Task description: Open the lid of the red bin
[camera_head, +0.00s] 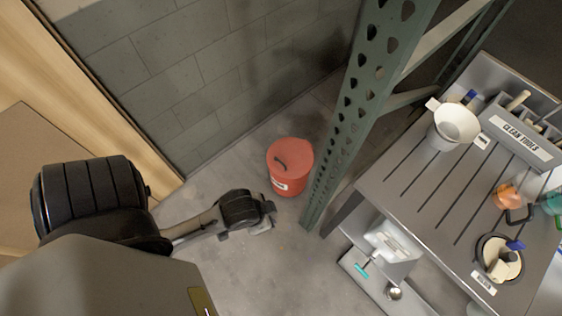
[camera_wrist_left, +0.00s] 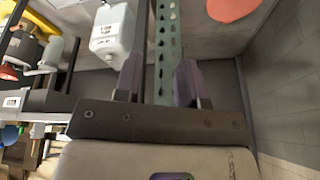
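The red bin (camera_head: 290,182) stands on the floor with its red lid (camera_head: 298,155) shut, a dark handle on top and a white label on the front. My left gripper (camera_head: 268,214) is just in front of it in the head view, apart from it. In the left wrist view my left gripper (camera_wrist_left: 160,80) is open, with nothing between its two fingers. The round red lid shows partly at the top edge there (camera_wrist_left: 232,8), ahead and right of the fingers. My right gripper is in neither view.
A green perforated rack post (camera_head: 350,105) rises close to the bin's right. A grey block wall (camera_head: 200,75) stands behind. A bench (camera_head: 405,185) holds a white bucket (camera_head: 455,127) and tools. A white jug (camera_wrist_left: 112,32) is left of the fingers. Floor left of the bin is clear.

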